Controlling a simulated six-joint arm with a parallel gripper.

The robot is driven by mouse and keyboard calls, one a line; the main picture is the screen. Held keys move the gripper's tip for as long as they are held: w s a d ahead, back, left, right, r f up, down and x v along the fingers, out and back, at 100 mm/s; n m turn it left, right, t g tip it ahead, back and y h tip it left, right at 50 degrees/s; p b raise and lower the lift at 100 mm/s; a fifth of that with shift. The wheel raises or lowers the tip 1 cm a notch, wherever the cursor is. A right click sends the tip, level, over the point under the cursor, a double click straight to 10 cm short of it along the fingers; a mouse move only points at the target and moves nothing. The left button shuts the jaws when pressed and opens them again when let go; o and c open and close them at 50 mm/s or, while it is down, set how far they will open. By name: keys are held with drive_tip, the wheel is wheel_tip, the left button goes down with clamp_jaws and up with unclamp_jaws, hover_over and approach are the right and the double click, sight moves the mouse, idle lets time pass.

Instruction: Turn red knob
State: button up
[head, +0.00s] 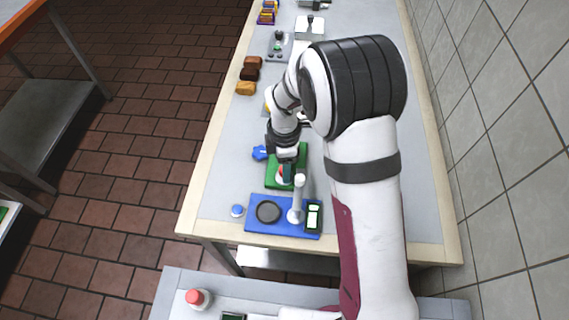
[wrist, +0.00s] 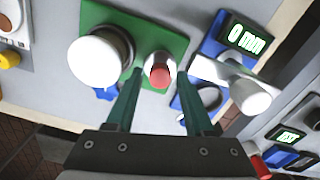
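The red knob (wrist: 160,76) is a small round red piece in a pale mount on a green board (wrist: 172,42) in the wrist view. The green board also shows in the head view (head: 272,180), partly hidden by my gripper (head: 288,172). In the wrist view my gripper (wrist: 160,72) is open. Its two dark green fingers stand on either side of the red knob, with visible gaps. I cannot tell how far the fingertips are above the board. A large white round piece (wrist: 98,57) stands on the same board, left of the knob.
A blue board (head: 255,226) with a black disc (head: 268,211), a white post (head: 298,190) and a display (head: 313,216) lies close in front. Blue pieces (head: 259,153) (head: 237,210) sit to the left. Brown blocks (head: 249,75) lie farther back. A red-capped bottle (head: 198,299) stands on the nearer table.

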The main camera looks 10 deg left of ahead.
clamp_jaws()
